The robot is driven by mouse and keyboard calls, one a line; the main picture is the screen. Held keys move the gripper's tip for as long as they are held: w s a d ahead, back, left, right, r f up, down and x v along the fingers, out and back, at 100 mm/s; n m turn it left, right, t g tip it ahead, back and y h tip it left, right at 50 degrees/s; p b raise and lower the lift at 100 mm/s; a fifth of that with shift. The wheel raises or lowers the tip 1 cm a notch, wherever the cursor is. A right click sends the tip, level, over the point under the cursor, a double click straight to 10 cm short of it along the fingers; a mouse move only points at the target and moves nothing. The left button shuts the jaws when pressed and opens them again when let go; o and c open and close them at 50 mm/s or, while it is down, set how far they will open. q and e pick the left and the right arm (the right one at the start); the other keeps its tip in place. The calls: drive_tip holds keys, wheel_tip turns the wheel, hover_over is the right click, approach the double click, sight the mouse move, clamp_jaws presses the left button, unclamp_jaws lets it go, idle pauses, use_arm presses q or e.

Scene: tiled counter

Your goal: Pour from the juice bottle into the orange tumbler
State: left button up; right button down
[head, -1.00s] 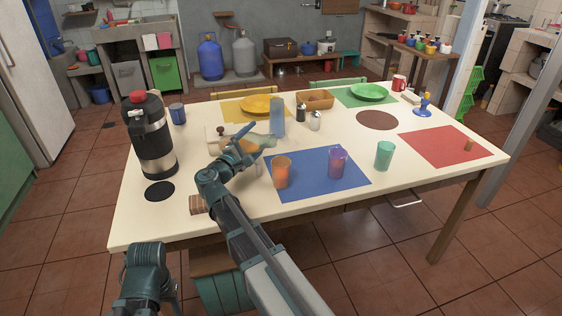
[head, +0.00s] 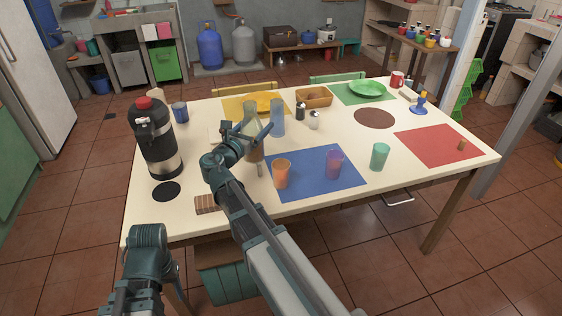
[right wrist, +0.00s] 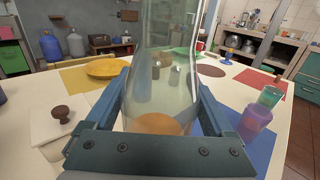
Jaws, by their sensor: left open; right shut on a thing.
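The juice bottle (head: 252,121) is clear glass with a little orange juice low inside, and looks about upright. My right gripper (head: 250,143) is shut around it, left of and behind the orange tumbler. The right wrist view shows the bottle (right wrist: 165,75) between the two fingers, its mouth out of frame. The orange tumbler (head: 282,174) stands upright on the blue mat's left part, apart from the bottle; its contents cannot be made out. My left gripper (head: 173,273) is low at the bottom left, off the table, mostly hidden by its own arm.
A purple tumbler (head: 333,163) shares the blue mat (head: 310,187); a green tumbler (head: 380,156) stands to the right. A black flask (head: 157,140) stands at the left. A wooden block (head: 207,204) lies near the front edge.

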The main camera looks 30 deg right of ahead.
wheel_tip(320, 180, up, 5)
drive_tip(key=p, duration=0.5)
idle(0.4)
wheel_tip(320, 180, up, 12)
drive_tip(key=p, duration=1.1)
drive_tip(key=shift+f+p, duration=0.2)
drive_tip(key=shift+p, duration=0.15)
